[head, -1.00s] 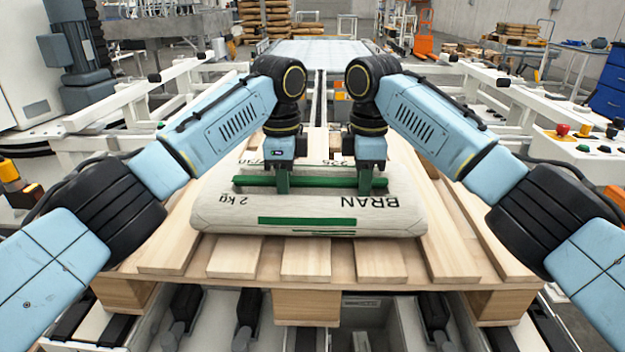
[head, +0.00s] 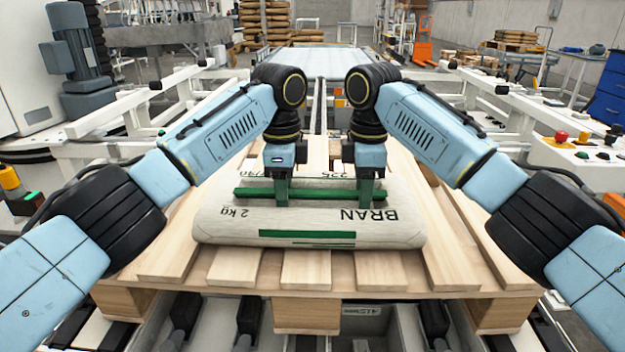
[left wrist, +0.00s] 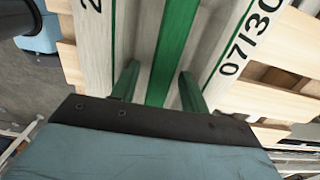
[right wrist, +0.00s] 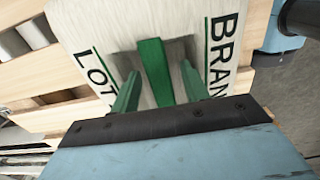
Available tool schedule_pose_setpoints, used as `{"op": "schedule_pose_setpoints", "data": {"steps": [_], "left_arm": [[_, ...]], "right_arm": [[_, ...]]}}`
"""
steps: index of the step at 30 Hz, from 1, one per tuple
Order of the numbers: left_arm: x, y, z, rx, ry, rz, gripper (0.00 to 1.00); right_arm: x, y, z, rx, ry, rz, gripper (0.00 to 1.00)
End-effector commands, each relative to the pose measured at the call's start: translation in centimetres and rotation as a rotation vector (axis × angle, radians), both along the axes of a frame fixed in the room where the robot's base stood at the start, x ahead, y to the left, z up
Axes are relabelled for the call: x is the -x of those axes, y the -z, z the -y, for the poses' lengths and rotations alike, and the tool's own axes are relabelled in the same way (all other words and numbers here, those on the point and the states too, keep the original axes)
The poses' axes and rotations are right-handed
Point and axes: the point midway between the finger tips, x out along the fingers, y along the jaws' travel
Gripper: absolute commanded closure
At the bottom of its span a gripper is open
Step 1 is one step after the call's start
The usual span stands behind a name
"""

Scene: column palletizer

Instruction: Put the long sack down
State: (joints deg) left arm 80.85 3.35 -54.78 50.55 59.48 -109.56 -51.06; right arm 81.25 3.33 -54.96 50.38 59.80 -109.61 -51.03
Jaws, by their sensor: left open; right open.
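The long sack (head: 300,222), pale with green stripes and the word BRAN, lies flat across the wooden pallet (head: 236,266). A green bar (head: 325,194) runs along its top. My left gripper (head: 281,203) is over the left-middle part of the sack and my right gripper (head: 365,203) over the right part. In the left wrist view the open fingers (left wrist: 156,74) stand either side of the green bar, with gaps. In the right wrist view the open fingers (right wrist: 158,72) also straddle the bar. Whether the fingertips touch the sack cannot be told.
Bare pallet slats show in front of the sack and to its right. White conveyor frames (head: 110,115) flank the pallet. A control box with buttons (head: 580,150) stands at right. Stacked sacks (head: 264,20) and an orange hand truck (head: 424,40) are far back.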

Motion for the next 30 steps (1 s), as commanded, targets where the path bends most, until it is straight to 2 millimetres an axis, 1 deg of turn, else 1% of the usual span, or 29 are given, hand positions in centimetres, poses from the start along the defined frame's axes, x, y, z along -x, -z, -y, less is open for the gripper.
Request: {"op": "schedule_pose_setpoints", "data": {"steps": [1,30], "left_arm": [[0.0,-0.9,0.0,0.0,0.0,0.001,0.55],[0.0,-13.4,0.0,0.0,0.0,0.001,0.55]], "right_arm": [[0.0,-0.9,0.0,0.0,0.0,0.0,0.55],[0.0,-13.4,0.0,0.0,0.0,0.001,0.55]]}}
